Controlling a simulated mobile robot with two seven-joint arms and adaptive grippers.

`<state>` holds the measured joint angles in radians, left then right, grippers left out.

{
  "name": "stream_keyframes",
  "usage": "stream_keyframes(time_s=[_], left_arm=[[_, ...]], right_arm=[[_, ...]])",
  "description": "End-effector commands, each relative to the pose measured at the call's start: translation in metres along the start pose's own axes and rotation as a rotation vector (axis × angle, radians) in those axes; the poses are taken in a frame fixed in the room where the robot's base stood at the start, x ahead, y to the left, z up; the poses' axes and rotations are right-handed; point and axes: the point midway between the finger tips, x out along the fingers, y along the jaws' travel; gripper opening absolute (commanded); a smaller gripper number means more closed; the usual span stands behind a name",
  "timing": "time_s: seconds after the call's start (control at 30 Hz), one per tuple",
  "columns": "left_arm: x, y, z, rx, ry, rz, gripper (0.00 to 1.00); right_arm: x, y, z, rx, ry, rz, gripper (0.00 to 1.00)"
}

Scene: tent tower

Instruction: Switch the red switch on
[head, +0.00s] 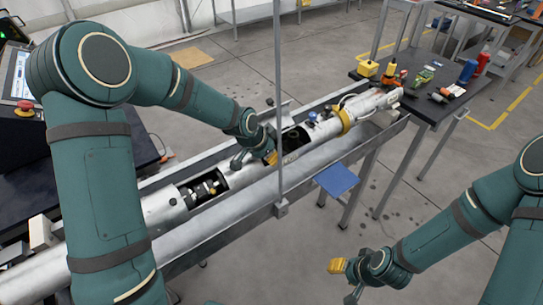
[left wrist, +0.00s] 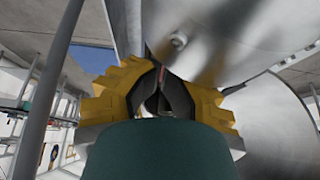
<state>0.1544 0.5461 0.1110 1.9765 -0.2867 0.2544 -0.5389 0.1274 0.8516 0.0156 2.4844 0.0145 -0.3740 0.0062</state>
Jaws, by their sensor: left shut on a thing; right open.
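My left gripper (head: 267,155) is at the side of the long silver tube (head: 160,208), near its middle opening. In the left wrist view its yellow-padded fingers (left wrist: 163,97) are closed in close to the metal surface. A thin red piece, apparently the red switch (left wrist: 163,71), shows between the fingertips. Most of it is hidden by the fingers, so its position cannot be told. In the head view the switch is hidden behind the gripper. My right gripper (head: 344,281) is open and empty, low at the right, away from the tube.
The tube lies in a long metal trough with open cutouts. A thin vertical post (head: 278,100) stands close to my left gripper. A blue plate (head: 337,179) is beside the trough. A dark table (head: 440,108) with tools and bottles is at the back right.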

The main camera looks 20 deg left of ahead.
Motion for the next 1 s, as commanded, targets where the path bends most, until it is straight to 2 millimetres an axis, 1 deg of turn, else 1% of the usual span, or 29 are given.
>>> stream_keyframes(time_s=[0.03, 0.17, 0.6, 0.93, 1.0], left_arm=[[0.005, 0.000, 0.015, -0.009, -0.030, 0.010, 0.00], [0.005, 0.000, 0.014, -0.009, -0.030, 0.010, 0.00], [0.011, 0.000, -0.002, -0.008, -0.026, 0.008, 0.00], [0.010, -0.001, -0.008, -0.006, -0.014, 0.004, 0.00], [0.005, -0.001, -0.011, -0.005, -0.012, 0.003, 0.00]], right_arm=[[0.000, 0.000, 0.000, 0.000, 0.000, 0.000, 0.47], [0.001, 0.000, 0.000, 0.000, 0.001, 0.000, 0.47], [0.003, 0.001, 0.000, 0.000, 0.001, 0.000, 0.47], [0.003, 0.001, 0.001, -0.001, -0.001, 0.000, 0.47], [0.000, 0.000, 0.000, 0.000, -0.001, 0.000, 0.47]])
